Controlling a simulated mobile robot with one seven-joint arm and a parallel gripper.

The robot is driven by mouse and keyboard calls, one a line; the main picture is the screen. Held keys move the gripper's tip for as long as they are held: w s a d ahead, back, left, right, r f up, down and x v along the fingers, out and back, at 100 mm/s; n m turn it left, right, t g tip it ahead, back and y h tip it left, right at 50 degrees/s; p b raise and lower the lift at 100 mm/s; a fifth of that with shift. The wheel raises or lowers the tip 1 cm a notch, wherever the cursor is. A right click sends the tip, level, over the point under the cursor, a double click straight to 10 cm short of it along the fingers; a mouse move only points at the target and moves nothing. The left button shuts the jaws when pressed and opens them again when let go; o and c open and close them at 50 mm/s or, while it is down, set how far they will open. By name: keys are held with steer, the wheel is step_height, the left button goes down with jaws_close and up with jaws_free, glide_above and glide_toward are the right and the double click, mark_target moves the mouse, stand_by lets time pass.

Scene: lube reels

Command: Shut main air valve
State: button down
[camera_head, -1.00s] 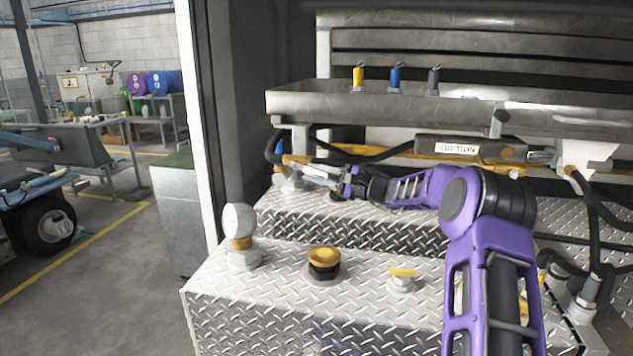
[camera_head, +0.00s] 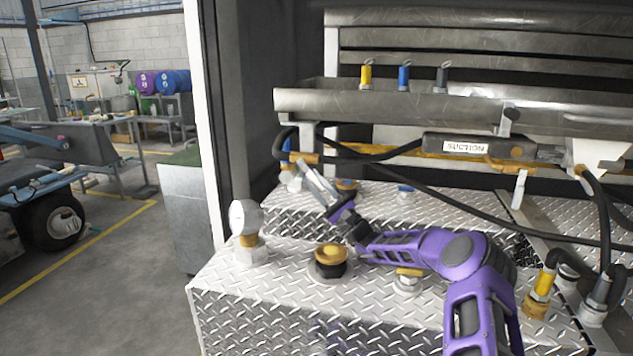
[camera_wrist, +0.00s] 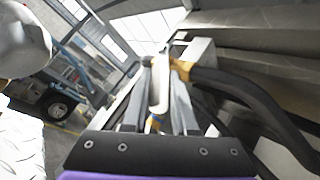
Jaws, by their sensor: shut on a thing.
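The air valve appears to be the fitting with a small upright blue handle (camera_head: 287,146) at the back left of the tread-plate deck, beside a black hose with a brass end. My gripper (camera_head: 306,168) reaches up and left to it from the front. In the wrist view my gripper (camera_wrist: 158,95) has its two grey fingers closed around a pale, narrow bar with a bit of blue near its base. This bar (camera_wrist: 160,88) seems to be the valve's handle. The fingers hide part of the valve, and its exact turn cannot be told.
A round white-faced gauge (camera_head: 247,218) and a brass-topped cap (camera_head: 330,256) stand on the front deck close to my arm. A metal trough (camera_head: 440,104) and the suction bar (camera_head: 478,147) run above. Black hoses cross at right.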

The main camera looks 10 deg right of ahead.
stand_by(0.4)
steer(key=c, duration=0.7)
jaws_free()
step_height(320, 180, up, 10)
steer(key=shift+p, duration=0.7)
